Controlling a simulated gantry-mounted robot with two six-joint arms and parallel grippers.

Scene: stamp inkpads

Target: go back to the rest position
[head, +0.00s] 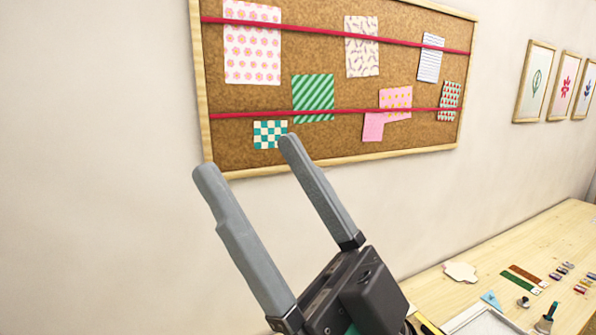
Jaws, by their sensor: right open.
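My right gripper (246,155) is in the middle of the head view, raised in front of the wall. Its two long grey fingers point up and to the left, spread apart with nothing between them. The gripper is open and empty. The dark gripper body is at the bottom centre. My left gripper is not in view.
A cork board (235,150) with pinned papers hangs on the wall. Framed pictures (535,82) hang at right. The wooden table (540,240) at lower right holds a white cloud-shaped piece (460,271), a stamp with a dark handle (549,312) and several small items. The wall area at left is clear.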

